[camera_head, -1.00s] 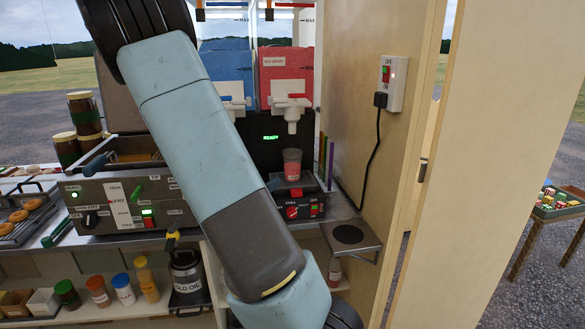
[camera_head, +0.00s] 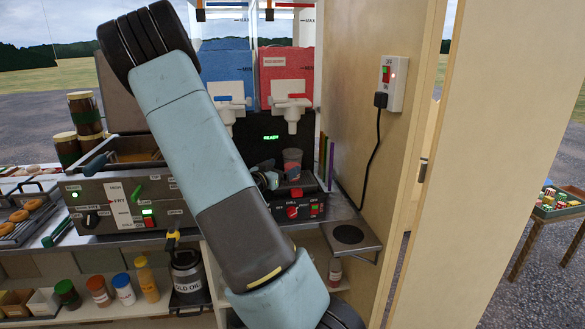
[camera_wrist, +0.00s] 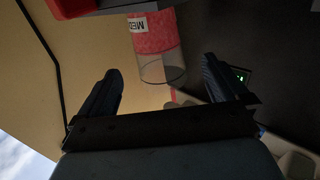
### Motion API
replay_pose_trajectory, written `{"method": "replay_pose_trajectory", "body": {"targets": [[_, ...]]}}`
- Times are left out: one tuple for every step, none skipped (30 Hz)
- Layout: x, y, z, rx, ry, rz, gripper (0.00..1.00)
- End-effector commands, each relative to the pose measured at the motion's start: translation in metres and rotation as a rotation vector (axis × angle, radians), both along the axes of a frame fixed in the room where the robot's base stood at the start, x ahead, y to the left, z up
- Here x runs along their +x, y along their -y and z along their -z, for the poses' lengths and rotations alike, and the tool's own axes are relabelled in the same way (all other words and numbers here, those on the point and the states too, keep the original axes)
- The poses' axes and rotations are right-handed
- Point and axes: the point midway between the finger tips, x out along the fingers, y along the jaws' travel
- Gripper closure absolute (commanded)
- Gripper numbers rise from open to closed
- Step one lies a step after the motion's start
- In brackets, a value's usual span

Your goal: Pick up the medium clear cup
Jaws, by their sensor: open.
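The medium clear cup (camera_head: 292,158) stands upright on the small stand under the slush machine's white taps in the head view, with red-pink contents low in it. In the wrist view, which is turned upside down, the cup (camera_wrist: 158,62) shows a clear upper part, red contents and a white label reading MED. My gripper (camera_head: 267,175) is just left of the cup in the head view. In the wrist view my gripper (camera_wrist: 160,76) is open, with one finger on each side of the cup's line. The fingers appear apart from the cup.
The slush machine has blue (camera_head: 228,80) and red (camera_head: 286,75) tanks, with a white tap (camera_head: 292,112) above the cup. Green and purple straws (camera_head: 327,163) stand to the right. A fryer (camera_head: 125,195) is left. A wall with a switch (camera_head: 393,82) and cable bounds the right.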

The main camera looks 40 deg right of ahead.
Motion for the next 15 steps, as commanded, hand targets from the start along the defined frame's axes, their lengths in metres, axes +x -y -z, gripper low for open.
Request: {"method": "replay_pose_trajectory", "body": {"targets": [[0.001,0.004,-0.002,0.0,0.001,0.001,0.0],[0.001,0.006,-0.003,0.0,0.002,0.002,0.0],[0.002,0.01,-0.004,0.0,0.002,0.002,0.0],[0.002,0.014,-0.005,-0.001,0.001,0.002,0.0],[0.003,0.018,-0.007,-0.001,0.001,0.002,0.0],[0.004,0.023,-0.009,-0.001,0.002,0.003,0.0],[0.005,0.027,-0.011,0.0,0.003,0.003,0.0],[0.006,0.031,-0.011,-0.001,0.002,0.003,0.0],[0.007,0.037,-0.01,-0.001,0.0,0.003,0.0],[0.008,0.04,-0.01,-0.001,0.0,0.003,0.0],[0.009,0.043,-0.011,-0.001,0.0,0.003,0.0],[0.01,0.046,-0.011,-0.001,0.001,0.002,0.0],[0.011,0.047,-0.011,-0.001,0.001,0.001,0.0],[0.011,0.048,-0.011,-0.001,0.001,0.001,0.0],[0.011,0.048,-0.011,0.0,0.001,0.001,0.0]]}}
